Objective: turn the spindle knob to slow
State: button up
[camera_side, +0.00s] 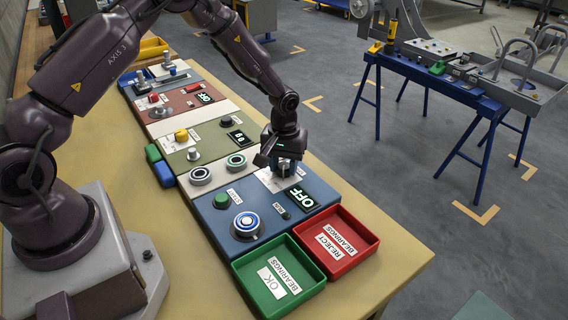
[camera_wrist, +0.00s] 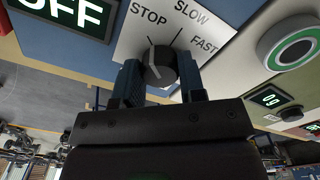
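The spindle knob (camera_wrist: 159,67) is a round dark knob on a white plate marked STOP, SLOW and FAST, seen in the wrist view. Its pale pointer line lies toward the STOP side. My gripper (camera_wrist: 160,82) has one finger on each side of the knob, and both fingers appear to touch it. In the side view my gripper (camera_side: 283,165) is down at the blue panel (camera_side: 222,232) and hides the knob. The display beside the plate (camera_side: 301,198) reads OFF.
A green tray (camera_side: 246,293) and a red tray (camera_side: 369,250) stand at the panel's near end. Other panels with knobs and buttons run behind. The table to their left is mostly clear.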

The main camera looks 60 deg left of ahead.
aim_at(284, 165)
jog(key=shift+m, duration=0.4)
jog(key=shift+c, duration=0.3)
jog(key=m, duration=0.4)
jog(key=shift+m, duration=2.5)
jog(key=o, duration=0.9)
notch_tip(284, 165, up, 13)
